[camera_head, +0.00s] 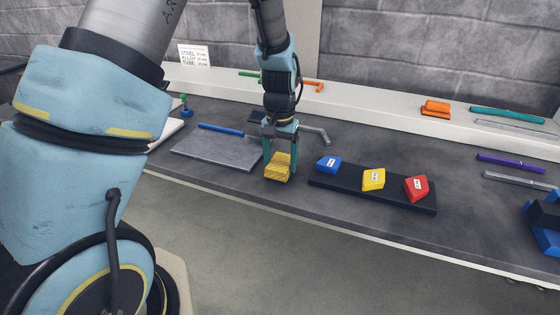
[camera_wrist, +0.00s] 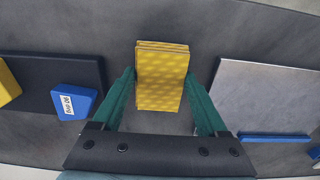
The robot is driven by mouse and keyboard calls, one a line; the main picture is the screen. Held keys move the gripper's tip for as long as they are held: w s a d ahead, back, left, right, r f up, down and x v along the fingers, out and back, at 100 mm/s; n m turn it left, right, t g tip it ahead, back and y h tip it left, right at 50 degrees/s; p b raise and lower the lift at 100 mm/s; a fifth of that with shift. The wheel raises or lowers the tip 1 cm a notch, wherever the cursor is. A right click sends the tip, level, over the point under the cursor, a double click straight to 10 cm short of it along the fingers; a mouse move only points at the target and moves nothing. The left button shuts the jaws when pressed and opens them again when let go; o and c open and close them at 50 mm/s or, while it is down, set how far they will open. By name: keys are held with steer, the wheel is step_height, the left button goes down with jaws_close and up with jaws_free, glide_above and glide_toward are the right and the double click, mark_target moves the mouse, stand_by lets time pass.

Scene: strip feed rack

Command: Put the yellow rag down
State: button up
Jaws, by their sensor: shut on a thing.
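The yellow rag (camera_head: 278,168) is a folded, textured pad near the front edge of the dark worktop, between the grey plate and the black block holder. My gripper (camera_head: 280,158) points down with its teal fingers on either side of the rag and is shut on it. In the wrist view the rag (camera_wrist: 162,77) sits between the two fingers (camera_wrist: 160,100). I cannot tell whether the rag's underside touches the worktop.
A grey plate (camera_head: 215,150) with a blue bar (camera_head: 221,130) lies left. The black holder (camera_head: 335,182) with blue, yellow and red blocks stands close on the right. Purple and grey rods lie farther right. A raised ledge (camera_head: 375,105) runs behind.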

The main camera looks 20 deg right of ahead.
mark_target(280, 164)
steer(key=shift+f, duration=0.6)
steer(key=o, duration=1.1)
steer(key=shift+f, duration=0.1)
step_height(280, 164, up, 12)
steer(key=b, duration=0.2)
steer(key=s+a+n, duration=0.1)
steer(key=a+n, duration=0.1)
steer(key=a, duration=0.8)
steer(key=s+a+n+t, duration=0.1)
steer(key=a+n, duration=0.2)
steer(key=a, duration=0.7)
steer(key=s+a+f+n, duration=0.1)
steer(key=a+n, duration=0.1)
steer(key=a, duration=0.8)
steer(key=shift+s+t, duration=0.3)
steer(key=shift+s, duration=0.05)
